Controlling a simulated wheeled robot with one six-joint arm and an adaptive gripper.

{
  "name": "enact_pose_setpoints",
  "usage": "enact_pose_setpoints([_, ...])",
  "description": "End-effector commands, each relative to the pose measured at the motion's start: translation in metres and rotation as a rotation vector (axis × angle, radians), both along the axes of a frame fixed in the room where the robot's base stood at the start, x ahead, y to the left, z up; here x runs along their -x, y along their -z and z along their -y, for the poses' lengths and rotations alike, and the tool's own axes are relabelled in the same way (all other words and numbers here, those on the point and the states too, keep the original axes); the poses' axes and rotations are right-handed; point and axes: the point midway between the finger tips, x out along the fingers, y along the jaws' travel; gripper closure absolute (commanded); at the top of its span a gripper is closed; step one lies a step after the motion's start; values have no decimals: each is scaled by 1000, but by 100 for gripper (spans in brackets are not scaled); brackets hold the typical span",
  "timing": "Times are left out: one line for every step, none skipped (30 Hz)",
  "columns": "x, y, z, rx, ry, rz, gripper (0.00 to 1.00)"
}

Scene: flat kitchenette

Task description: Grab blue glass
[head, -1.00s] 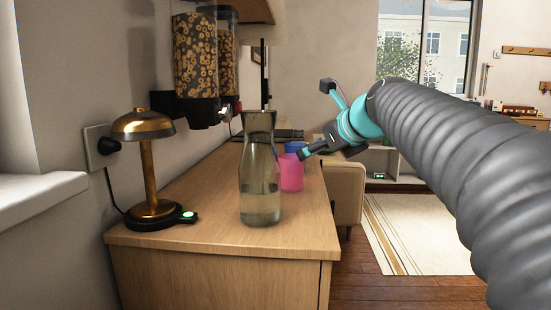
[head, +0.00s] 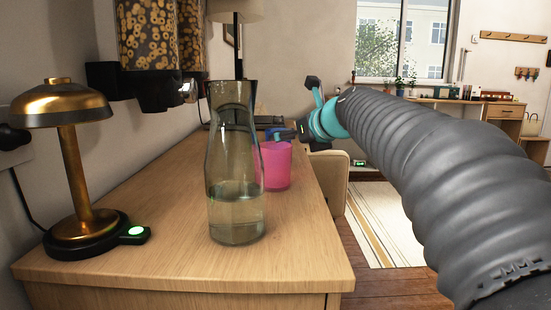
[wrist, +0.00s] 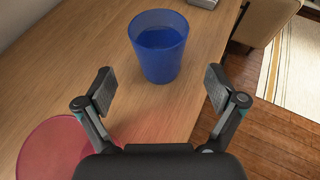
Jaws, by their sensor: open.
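The blue glass (wrist: 159,52) stands upright on the wooden counter in the wrist view, centred just beyond the fingertips. My gripper (wrist: 160,90) is open and empty, its two fingers spread to either side in front of the glass and not touching it. In the head view, the blue glass (head: 271,133) is mostly hidden behind a pink glass and my gripper (head: 300,130). The pink glass (head: 274,168) stands nearer on the counter; in the wrist view its pink shape (wrist: 52,150) lies at the lower left, beside my left finger.
A glass carafe (head: 236,180) with liquid stands nearest on the counter (head: 170,262). A brass lamp (head: 75,160) is at the left, and cereal dispensers (head: 150,45) hang above. The counter's right edge drops to the floor, with a beige seat (head: 333,180) beyond.

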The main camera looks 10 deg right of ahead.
Motion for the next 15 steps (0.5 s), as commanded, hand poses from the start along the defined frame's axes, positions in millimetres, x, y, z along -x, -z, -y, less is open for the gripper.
enact_pose_setpoints([-4, 7, -2, -1, -3, -2, 6])
enact_pose_setpoints([-9, 7, -4, 0, -4, -2, 6])
enact_pose_setpoints([-13, 9, -5, 0, -3, -1, 6])
enact_pose_setpoints([-16, 9, -6, 0, -2, -1, 6])
enact_pose_setpoints([-18, 10, -6, 0, -2, 0, 6])
enact_pose_setpoints([-20, 10, -7, 0, -2, 0, 6])
enact_pose_setpoints([-21, 11, -8, 1, -3, 0, 6])
enact_pose_setpoints([-22, 11, -8, 1, -3, 0, 6])
enact_pose_setpoints([-23, 12, -8, 1, -3, 0, 6])
enact_pose_setpoints([-24, 12, -9, 0, -2, -1, 6])
enact_pose_setpoints([-25, 13, -9, 0, -2, -1, 6])
enact_pose_setpoints([-28, 14, -10, 0, -3, -2, 6])
enact_pose_setpoints([-30, 16, -11, 0, -3, -2, 6])
enact_pose_setpoints([-33, 17, -11, 0, -3, -2, 6])
enact_pose_setpoints([-37, 19, -13, 0, -3, -1, 6])
